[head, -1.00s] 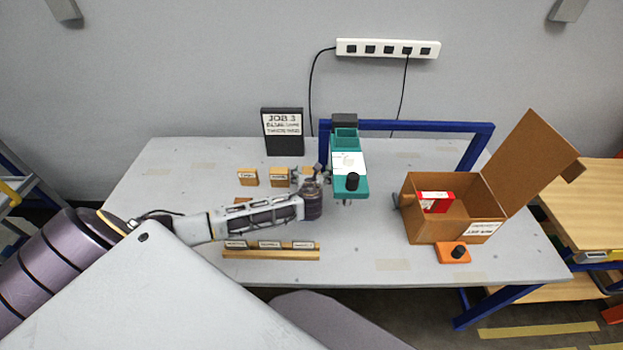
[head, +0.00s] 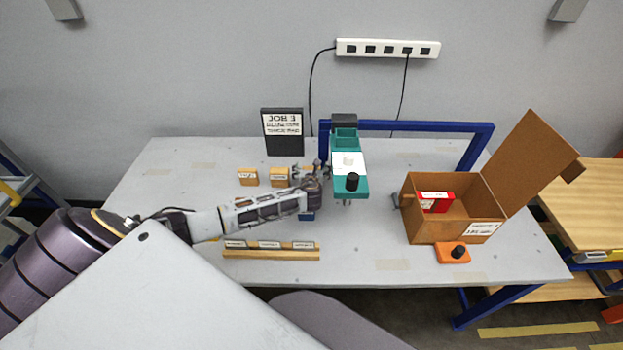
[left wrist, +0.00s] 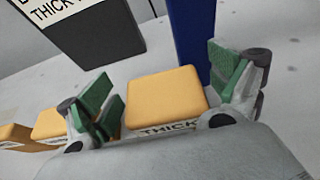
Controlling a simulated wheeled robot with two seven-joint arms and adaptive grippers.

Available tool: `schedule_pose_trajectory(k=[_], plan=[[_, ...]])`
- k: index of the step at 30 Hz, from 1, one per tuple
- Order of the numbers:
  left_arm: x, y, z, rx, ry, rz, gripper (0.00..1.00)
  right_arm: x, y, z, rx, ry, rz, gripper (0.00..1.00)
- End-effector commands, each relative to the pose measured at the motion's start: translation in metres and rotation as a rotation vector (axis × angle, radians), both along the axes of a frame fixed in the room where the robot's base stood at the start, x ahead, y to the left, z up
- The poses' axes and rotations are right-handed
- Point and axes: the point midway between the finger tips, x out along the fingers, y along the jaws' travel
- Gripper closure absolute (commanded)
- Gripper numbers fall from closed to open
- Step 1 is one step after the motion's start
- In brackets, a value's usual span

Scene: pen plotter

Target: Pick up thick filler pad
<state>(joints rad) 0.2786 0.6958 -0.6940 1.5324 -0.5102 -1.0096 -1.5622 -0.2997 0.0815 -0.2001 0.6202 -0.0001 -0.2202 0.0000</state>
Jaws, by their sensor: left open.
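The thick filler pad (left wrist: 165,98) is a yellow-orange block with a THICK label on its near face. In the left wrist view it stands between the two green-padded fingers of my left gripper (left wrist: 165,95). The fingers are spread, with the pad between them; I cannot tell whether either touches it. My right gripper is not in view.
Two other labelled pads (head: 248,177) (head: 280,177) stand to the left. A dark job sign (head: 283,145) is behind. The teal plotter head (head: 348,185) and blue frame (head: 420,126) are close on the right. An open carton (head: 425,228) with a red box (head: 436,203) is farther right.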

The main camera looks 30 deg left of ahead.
Motion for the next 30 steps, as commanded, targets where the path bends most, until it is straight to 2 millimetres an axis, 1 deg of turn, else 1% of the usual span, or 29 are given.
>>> schedule_pose_trajectory(k=[11, 14, 23, 30], plan=[[-0.0001, -0.0002, 0.0, 0.0, 0.0, 0.0, 0.08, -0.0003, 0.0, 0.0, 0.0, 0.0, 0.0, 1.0], [-0.0001, -0.0002, 0.0, 0.0, 0.0, 0.0, 0.18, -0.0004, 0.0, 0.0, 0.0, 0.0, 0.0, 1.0], [-0.0001, -0.0002, 0.0001, 0.0, 0.0, 0.0, 0.57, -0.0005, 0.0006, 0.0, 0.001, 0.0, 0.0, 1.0], [0.0, -0.0001, 0.0004, 0.0, 0.0, 0.0, 0.58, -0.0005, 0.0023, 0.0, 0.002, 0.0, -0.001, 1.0]])
